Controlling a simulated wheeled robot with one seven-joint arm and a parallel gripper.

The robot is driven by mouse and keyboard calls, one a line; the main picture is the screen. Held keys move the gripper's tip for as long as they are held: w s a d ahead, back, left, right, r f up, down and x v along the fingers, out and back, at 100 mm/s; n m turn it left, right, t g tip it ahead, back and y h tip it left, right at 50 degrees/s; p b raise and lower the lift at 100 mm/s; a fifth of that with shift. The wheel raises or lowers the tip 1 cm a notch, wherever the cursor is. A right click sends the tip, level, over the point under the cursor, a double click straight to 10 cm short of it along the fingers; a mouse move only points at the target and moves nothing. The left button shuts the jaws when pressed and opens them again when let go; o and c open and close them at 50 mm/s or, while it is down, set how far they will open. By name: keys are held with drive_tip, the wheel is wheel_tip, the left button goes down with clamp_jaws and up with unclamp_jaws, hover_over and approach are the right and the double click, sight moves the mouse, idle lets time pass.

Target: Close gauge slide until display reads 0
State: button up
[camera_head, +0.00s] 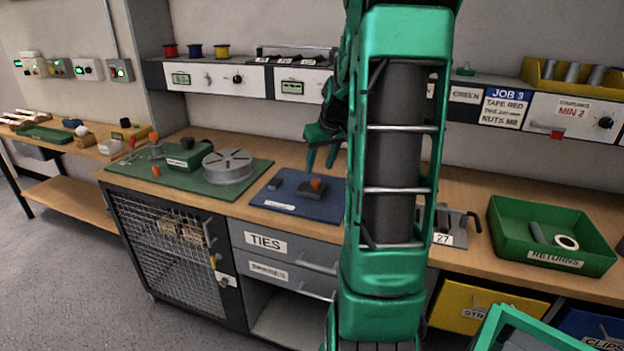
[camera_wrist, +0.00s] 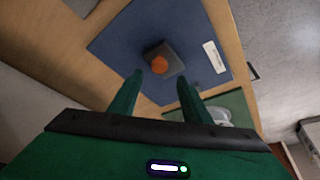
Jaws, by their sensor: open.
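A grey metal fixture (camera_head: 462,222) with upright parts stands on the bench right of my arm. Its white panel (camera_head: 443,239) reads 27; it looks like the gauge, partly hidden behind my arm. My gripper (camera_head: 322,158) is open and empty, pointing down above the blue mat (camera_head: 292,206). In the wrist view, the open fingers (camera_wrist: 160,95) are on either side of the line toward a dark block (camera_wrist: 172,52) with an orange knob (camera_wrist: 160,65). The fingers appear apart from the block. The gauge cannot be made out in the wrist view.
A small dark block (camera_head: 276,183) also lies on the blue mat. Left is a green mat (camera_head: 187,179) with a round grey disc (camera_head: 228,166). A green RETURNS tray (camera_head: 553,262) stands at the right. A shelf (camera_head: 240,79) runs along the wall behind.

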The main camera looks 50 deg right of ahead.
sight(316, 180)
drive_tip(key=x, duration=0.6)
drive_tip(key=shift+d+f, duration=0.1)
drive_tip(key=shift+f, duration=0.2)
drive_tip(key=shift+c, duration=0.6)
clamp_jaws()
